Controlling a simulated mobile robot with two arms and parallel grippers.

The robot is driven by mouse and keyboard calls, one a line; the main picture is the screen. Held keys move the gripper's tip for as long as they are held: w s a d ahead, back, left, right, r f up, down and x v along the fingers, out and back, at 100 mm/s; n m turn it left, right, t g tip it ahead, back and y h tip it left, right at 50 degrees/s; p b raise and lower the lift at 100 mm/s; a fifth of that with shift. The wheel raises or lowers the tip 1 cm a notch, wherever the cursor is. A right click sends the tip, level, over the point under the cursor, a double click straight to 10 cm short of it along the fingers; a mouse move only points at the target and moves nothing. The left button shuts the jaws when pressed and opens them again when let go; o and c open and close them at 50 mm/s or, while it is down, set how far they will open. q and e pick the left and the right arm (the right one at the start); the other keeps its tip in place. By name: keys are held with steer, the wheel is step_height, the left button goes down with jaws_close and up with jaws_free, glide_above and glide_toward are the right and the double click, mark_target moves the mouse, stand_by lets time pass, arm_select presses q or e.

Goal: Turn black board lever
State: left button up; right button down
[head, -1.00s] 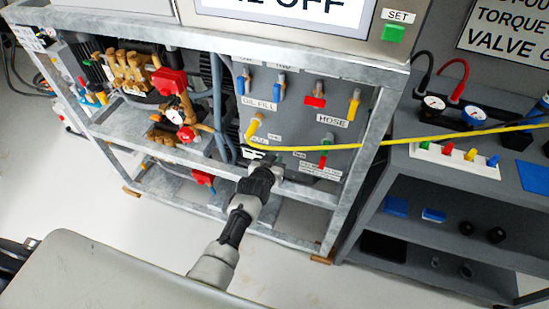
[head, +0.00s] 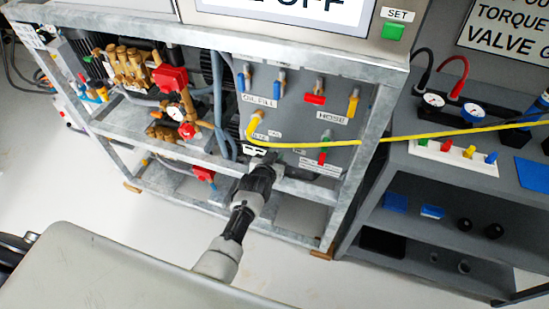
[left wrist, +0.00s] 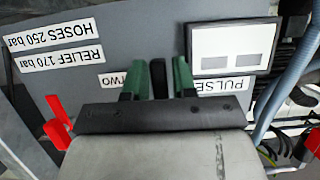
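The black lever (left wrist: 158,80) shows in the left wrist view, standing out from the grey board beside an upside-down TWO label. My left gripper has its two green-padded fingers on either side of it (left wrist: 157,82), with narrow gaps visible, so it looks open around the lever. In the head view my left gripper (head: 262,162) reaches the lower part of the grey board (head: 300,120), below the yellow hose. There the gripper hides most of the black lever. My right gripper is not in view.
A metal frame (head: 372,140) surrounds the board, with a rail just below my gripper. A yellow hose (head: 400,138) runs right from the board, just above the gripper. Red levers (left wrist: 58,120) and a PULSE label (left wrist: 222,86) lie near the fingers. A grey shelf unit (head: 440,205) stands at right.

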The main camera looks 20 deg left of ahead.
arm_select(q)
steer(key=shift+s, duration=0.1)
steer(key=p+v, duration=0.2)
steer(key=v, duration=0.8)
steer(key=shift+s+r, duration=0.25)
steer(key=shift+f, duration=0.1)
